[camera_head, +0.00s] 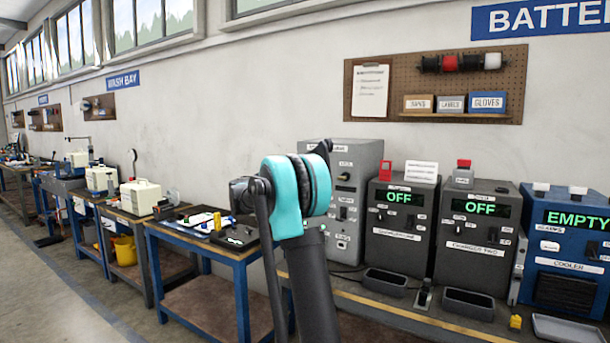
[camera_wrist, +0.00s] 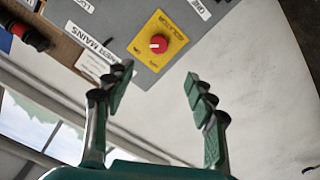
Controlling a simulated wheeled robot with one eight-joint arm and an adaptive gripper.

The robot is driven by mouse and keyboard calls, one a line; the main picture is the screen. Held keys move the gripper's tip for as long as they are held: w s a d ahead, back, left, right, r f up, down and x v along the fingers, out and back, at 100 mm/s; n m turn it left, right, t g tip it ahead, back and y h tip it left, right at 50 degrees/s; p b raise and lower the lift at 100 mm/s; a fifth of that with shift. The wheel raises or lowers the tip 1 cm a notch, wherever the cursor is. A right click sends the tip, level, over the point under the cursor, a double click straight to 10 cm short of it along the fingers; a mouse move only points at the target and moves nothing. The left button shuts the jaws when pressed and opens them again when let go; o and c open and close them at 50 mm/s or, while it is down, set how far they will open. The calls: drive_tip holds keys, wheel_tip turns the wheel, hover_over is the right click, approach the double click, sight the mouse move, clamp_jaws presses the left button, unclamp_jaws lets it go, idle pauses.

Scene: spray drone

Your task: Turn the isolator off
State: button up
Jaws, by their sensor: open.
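In the wrist view the isolator is a round red knob (camera_wrist: 158,44) on a yellow plate (camera_wrist: 172,34), set on a grey cabinet face (camera_wrist: 128,25). The picture is tilted there. My gripper (camera_wrist: 158,90) is open and empty, with its green-padded fingers apart. The knob shows beyond the fingertips, between them and apart from both. In the head view my arm stands in front of the grey cabinet (camera_head: 352,170); the isolator cannot be made out and the gripper is hidden behind the arm.
Right of the cabinet stand two dark chargers reading OFF (camera_head: 400,215) (camera_head: 480,225) and a blue cooler reading EMPTY (camera_head: 568,250). Trays (camera_head: 468,304) lie on the bench front. A pegboard (camera_head: 440,85) hangs above. Blue-framed tables (camera_head: 200,250) run along the left wall.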

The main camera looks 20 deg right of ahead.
drive_tip(key=x, duration=1.7)
drive_tip(key=shift+d, duration=0.1)
drive_tip(key=shift+c, duration=0.5)
drive_tip(key=c, duration=1.1)
drive_tip(key=shift+o, duration=0.2)
drive_tip(key=shift+n, duration=0.4)
drive_tip(key=n, duration=1.7)
drive_tip(key=shift+s+r, duration=0.1)
drive_tip(key=shift+r, duration=0.25)
